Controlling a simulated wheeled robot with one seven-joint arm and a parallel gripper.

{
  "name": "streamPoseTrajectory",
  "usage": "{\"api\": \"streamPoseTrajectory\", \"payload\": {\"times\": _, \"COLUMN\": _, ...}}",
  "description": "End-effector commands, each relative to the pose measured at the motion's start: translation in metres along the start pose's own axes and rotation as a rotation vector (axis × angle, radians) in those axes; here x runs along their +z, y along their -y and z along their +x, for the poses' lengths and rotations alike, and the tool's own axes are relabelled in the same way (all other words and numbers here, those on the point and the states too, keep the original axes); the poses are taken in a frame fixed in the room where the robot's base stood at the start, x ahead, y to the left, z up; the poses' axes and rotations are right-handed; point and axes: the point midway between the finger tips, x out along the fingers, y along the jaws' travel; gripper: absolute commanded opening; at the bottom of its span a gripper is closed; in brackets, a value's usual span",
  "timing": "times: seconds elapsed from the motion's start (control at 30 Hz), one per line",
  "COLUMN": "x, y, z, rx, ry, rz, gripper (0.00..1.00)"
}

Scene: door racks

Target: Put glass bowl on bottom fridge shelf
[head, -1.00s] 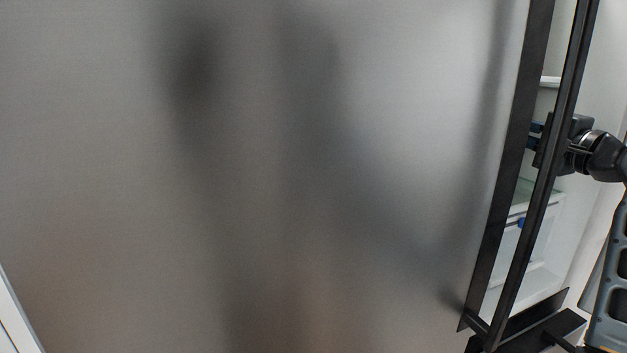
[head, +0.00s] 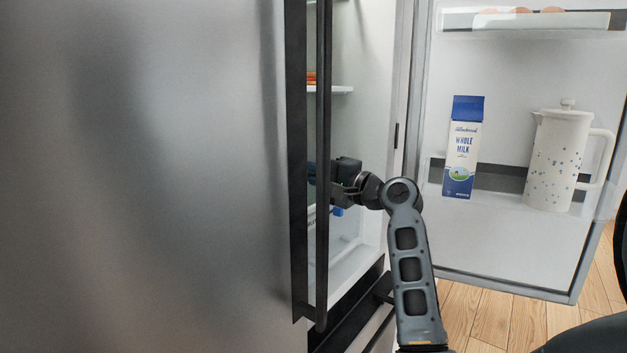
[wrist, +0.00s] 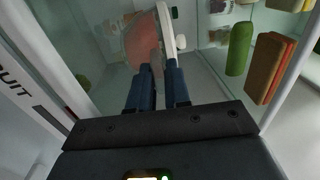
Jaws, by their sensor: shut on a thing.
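My gripper (wrist: 158,72) reaches into the fridge interior with its two blue fingers close together. In the wrist view they are shut on the thin, pale rim of the glass bowl (wrist: 164,28), which looks see-through and tilted, nearly edge-on. A pinkish patch shows beside the rim; I cannot tell whether it is in the bowl or behind it. In the head view my gripper is inside the fridge opening, partly hidden behind the dark door handle, and the bowl is hidden. A low white fridge surface (head: 350,272) shows below my gripper; I cannot tell whether it is the bottom shelf.
The closed-looking grey door (head: 150,180) and its dark handle (head: 323,130) stand left of my arm. The open door at right holds a milk carton (head: 462,148) and white jug (head: 557,160). Green (wrist: 239,48) and orange-brown (wrist: 271,68) items stand near my gripper.

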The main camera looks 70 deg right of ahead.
Motion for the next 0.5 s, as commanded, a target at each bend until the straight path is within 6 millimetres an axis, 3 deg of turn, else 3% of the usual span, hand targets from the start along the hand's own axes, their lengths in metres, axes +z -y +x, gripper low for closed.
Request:
{"api": "streamPoseTrajectory", "payload": {"times": 0.1, "x": -0.0005, "y": -0.0106, "z": -0.0013, "rx": -0.002, "ry": -0.002, "rz": 0.0, "gripper": 0.0}}
{"api": "streamPoseTrajectory", "payload": {"times": 0.47, "x": -0.0001, "y": -0.0139, "z": -0.0012, "rx": -0.003, "ry": -0.001, "rz": -0.001, "gripper": 0.0}}
{"api": "streamPoseTrajectory", "payload": {"times": 0.5, "x": -0.0001, "y": -0.0146, "z": -0.0012, "rx": 0.0, "ry": -0.001, "rz": 0.0, "gripper": 0.2}}
